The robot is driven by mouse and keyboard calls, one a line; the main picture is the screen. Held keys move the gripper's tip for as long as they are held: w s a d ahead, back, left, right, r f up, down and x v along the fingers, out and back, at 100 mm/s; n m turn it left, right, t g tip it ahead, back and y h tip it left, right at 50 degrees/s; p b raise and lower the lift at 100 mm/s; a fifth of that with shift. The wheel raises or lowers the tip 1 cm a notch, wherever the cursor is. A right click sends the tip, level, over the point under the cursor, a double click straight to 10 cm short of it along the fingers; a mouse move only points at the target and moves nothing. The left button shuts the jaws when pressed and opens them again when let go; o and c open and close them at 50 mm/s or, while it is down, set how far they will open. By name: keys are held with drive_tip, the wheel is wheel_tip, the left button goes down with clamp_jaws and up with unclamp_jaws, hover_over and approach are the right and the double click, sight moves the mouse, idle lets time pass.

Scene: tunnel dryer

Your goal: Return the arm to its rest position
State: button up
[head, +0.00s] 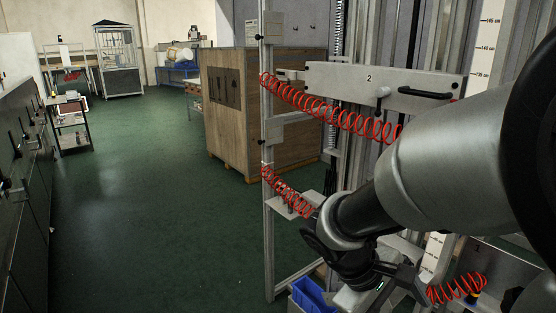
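My arm reaches in from the right edge of the head view, with its grey and black links bent downward to the left. My gripper (384,280) is at the arm's end, low in the picture, in front of the metal frame of the dryer (268,215). A small green light shows near it. Its fingers are mostly hidden or too dark to make out, so I cannot see whether it is open or holds anything. A pale surface lies just below it.
Red coiled hoses (330,113) hang across the frame close to my arm. A panel marked 2 (385,84) with a black handle is behind. A blue bin (311,296) stands low by the gripper. A wooden crate (228,115) stands beyond. Green floor (140,220) is clear at left.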

drive_tip(key=s+a+r+m+t+y, duration=0.4)
drive_tip(key=a+r+m+t+y, duration=0.3)
drive_tip(key=r, duration=0.4)
wheel_tip(320, 180, up, 20)
drive_tip(key=p, duration=2)
drive_tip(key=shift+a+r+g, duration=0.2)
drive_tip(key=shift+a+g, duration=0.15)
drive_tip(key=shift+g, duration=0.05)
